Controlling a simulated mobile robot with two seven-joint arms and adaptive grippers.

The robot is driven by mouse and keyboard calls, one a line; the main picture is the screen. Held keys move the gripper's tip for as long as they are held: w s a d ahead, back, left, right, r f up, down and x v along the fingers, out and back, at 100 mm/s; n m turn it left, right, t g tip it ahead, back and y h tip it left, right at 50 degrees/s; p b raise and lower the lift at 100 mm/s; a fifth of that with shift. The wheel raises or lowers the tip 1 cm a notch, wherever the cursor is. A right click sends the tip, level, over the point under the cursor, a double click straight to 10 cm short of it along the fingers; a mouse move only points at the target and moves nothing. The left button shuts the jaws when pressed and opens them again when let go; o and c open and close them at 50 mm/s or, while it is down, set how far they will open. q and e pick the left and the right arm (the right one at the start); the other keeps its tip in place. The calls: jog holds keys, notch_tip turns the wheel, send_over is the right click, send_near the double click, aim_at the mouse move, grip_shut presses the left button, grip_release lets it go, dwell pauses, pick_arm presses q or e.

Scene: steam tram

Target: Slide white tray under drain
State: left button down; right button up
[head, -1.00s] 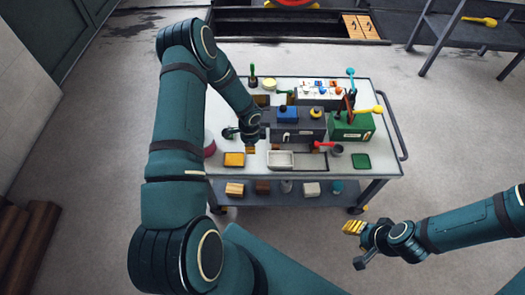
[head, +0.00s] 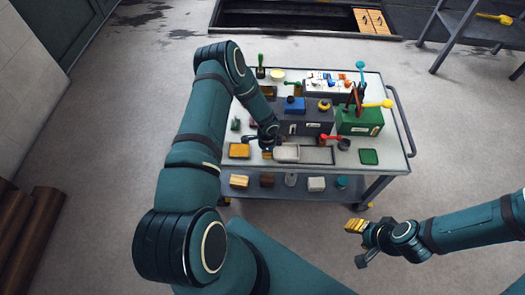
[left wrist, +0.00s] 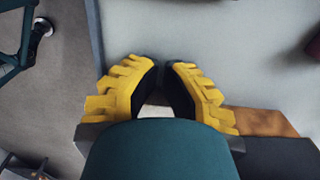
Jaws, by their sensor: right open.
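The white tray (head: 286,153) is a small shallow rectangle on the cart's near side, in front of a dark grey box (head: 305,128). A dark-rimmed grey recess (head: 318,155) adjoins its right side. I cannot make out the drain for certain. My left gripper (head: 267,154) is low at the tray's left end; whether it touches is unclear. In the left wrist view its yellow-padded fingers (left wrist: 162,68) stand a small gap apart, with a pale patch between them that I cannot identify. My right gripper (head: 358,241) is open and empty, off the cart's near right corner.
A red-handled cup (head: 343,144) and green box (head: 358,121) stand behind. The lower shelf (head: 330,194) holds several small items.

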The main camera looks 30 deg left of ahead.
aim_at(292, 155)
pick_arm(q)
jog(key=w+d+b, duration=0.1)
jog(key=d, duration=0.1)
jog(key=w+d+b, duration=0.2)
jog(key=d, duration=0.1)
jog(key=w+d+b, duration=0.2)
jog(key=d, duration=0.1)
jog(key=shift+w+d+f, duration=0.1)
jog(key=shift+d+f, duration=0.05)
jog(key=shift+d, duration=0.1)
jog(key=shift+w+d, duration=0.15)
jog(key=shift+d, duration=0.15)
jog(key=shift+r, duration=0.2)
jog(key=shift+a, duration=0.1)
